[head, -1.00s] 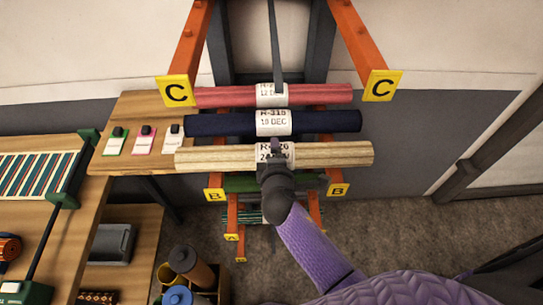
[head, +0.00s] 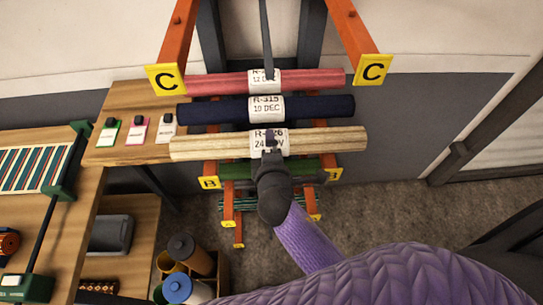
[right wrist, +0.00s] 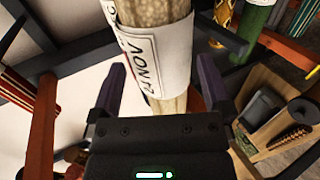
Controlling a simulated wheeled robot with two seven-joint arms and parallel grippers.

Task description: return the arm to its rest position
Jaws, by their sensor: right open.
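My right gripper (head: 268,150) is at the label of the cream rug roll (head: 205,146), the nearest roll on the upper rack. In the right wrist view its two dark fingers (right wrist: 160,66) stand wide apart, open. The cream roll and its white label (right wrist: 152,48) show beyond and between them; I cannot tell whether anything touches. My right arm (head: 305,240) in a purple knitted sleeve reaches in from the lower right. My left gripper is not in view.
Behind the cream roll lie a navy roll (head: 215,110) and a red roll (head: 220,83) between orange arms with yellow C plates (head: 166,78). A green roll (head: 240,168) lies below. A bench with tags (head: 137,128) and jugs (head: 187,255) stand left. Floor at right is clear.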

